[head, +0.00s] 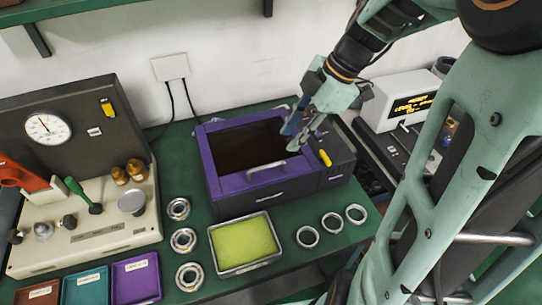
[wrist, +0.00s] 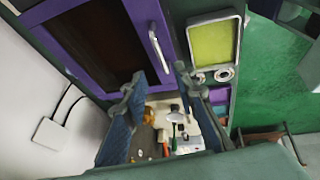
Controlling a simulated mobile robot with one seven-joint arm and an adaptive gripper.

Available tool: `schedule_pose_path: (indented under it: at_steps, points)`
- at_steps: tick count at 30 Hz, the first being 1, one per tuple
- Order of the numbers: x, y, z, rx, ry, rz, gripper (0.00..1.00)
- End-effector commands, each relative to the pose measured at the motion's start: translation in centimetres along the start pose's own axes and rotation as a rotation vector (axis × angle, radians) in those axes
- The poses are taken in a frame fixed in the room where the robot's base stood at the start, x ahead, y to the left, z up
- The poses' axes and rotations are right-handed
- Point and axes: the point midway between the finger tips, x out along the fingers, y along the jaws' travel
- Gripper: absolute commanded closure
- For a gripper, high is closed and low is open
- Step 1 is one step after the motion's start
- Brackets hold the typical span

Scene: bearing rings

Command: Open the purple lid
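The purple lid (head: 215,164) is a purple frame around a dark window, on top of a dark box (head: 250,202) on the green bench. It looks closed. A pale bar handle (head: 266,171) runs along its front edge. My gripper (head: 296,136) is above the lid's right part, behind and to the right of the handle. In the wrist view the lid (wrist: 88,45) and its handle (wrist: 159,48) lie beyond my fingertips (wrist: 156,80). The fingers are spread with nothing between them; I cannot tell their exact height above the lid.
A tray with a yellow-green pad (head: 243,244) lies in front of the box. Bearing rings stand left (head: 183,240) and right (head: 332,223) of it. A gauge machine (head: 85,215) is at left, a device with a lit display (head: 408,101) at right. The wall is close behind.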

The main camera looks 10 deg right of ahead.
Motion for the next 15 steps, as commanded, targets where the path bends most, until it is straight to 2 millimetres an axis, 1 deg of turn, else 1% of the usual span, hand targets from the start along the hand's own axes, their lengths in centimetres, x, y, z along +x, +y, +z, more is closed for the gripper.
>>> schedule_pose_path:
  at_steps: [5,8,11,15]
  points:
    - [0.2,-0.1,-0.5,-0.07,0.013,0.009,0.74]
    - [0.9,-0.1,-0.5,-0.075,0.015,0.009,0.74]
    - [2.3,-0.2,-0.5,-0.074,0.016,0.006,0.74]
    - [5.0,-0.2,-0.6,-0.074,0.016,0.004,0.74]
